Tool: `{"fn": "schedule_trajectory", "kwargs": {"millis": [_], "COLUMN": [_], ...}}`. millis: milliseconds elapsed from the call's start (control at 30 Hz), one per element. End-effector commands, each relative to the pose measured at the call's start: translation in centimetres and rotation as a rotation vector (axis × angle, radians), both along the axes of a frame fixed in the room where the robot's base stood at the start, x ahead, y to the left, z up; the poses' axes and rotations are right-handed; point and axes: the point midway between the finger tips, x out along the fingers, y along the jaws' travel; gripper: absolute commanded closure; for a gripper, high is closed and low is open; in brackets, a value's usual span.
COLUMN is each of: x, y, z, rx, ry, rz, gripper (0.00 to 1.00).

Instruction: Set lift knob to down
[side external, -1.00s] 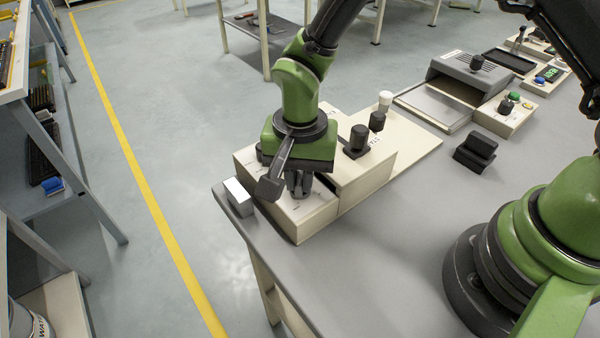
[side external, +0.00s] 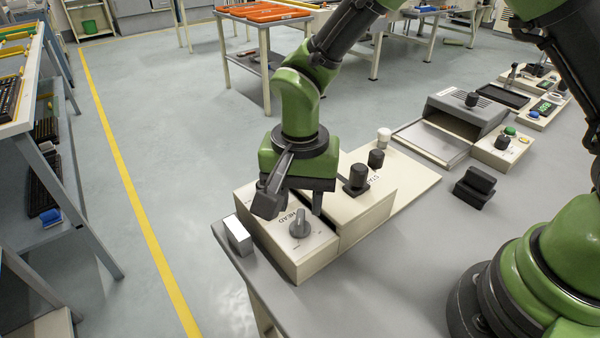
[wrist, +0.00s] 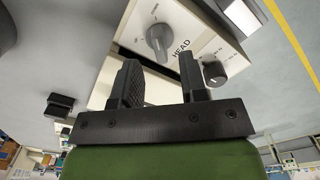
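A grey round knob (side external: 300,226) with a raised ridge stands on the low cream panel box (side external: 305,265), beside the printed word HEAD. In the wrist view the grey knob (wrist: 158,40) shows past the fingers, with small lettering around it that I cannot read clearly. A darker knob (wrist: 214,73) is on the same panel, beyond the HEAD label; it is hidden in the side view. I cannot read which knob is named lift. My gripper (wrist: 160,75) is open and empty. In the side view my gripper (side external: 297,198) hangs above the panel, clear of the grey knob.
A taller cream box (side external: 352,210) with black knobs (side external: 358,176) adjoins the panel on the right. A white-faced block (side external: 238,236) stands left of it near the table edge. Black blocks (side external: 474,187) lie farther right. The grey table (side external: 410,240) in front is clear.

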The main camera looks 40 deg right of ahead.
Motion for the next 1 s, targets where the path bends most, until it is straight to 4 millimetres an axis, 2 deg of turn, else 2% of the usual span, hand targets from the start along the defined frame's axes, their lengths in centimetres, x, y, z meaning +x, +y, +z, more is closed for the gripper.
{"fn": "schedule_trajectory", "kwargs": {"millis": [33,200,333,500,1000], "x": [0.1,0.0,0.0,0.0,0.0], "y": [0.0,0.0,0.0,0.0,0.0], "z": [1.2,4.3,5.7,6.3,6.2], "rx": [0.003,0.003,0.001,0.001,0.001], "ry": [-0.006,-0.005,-0.003,-0.001,0.001], "rz": [-0.001,-0.002,-0.001,-0.002,-0.001], "gripper": [0.61,0.61,0.61,0.61,0.61]}}
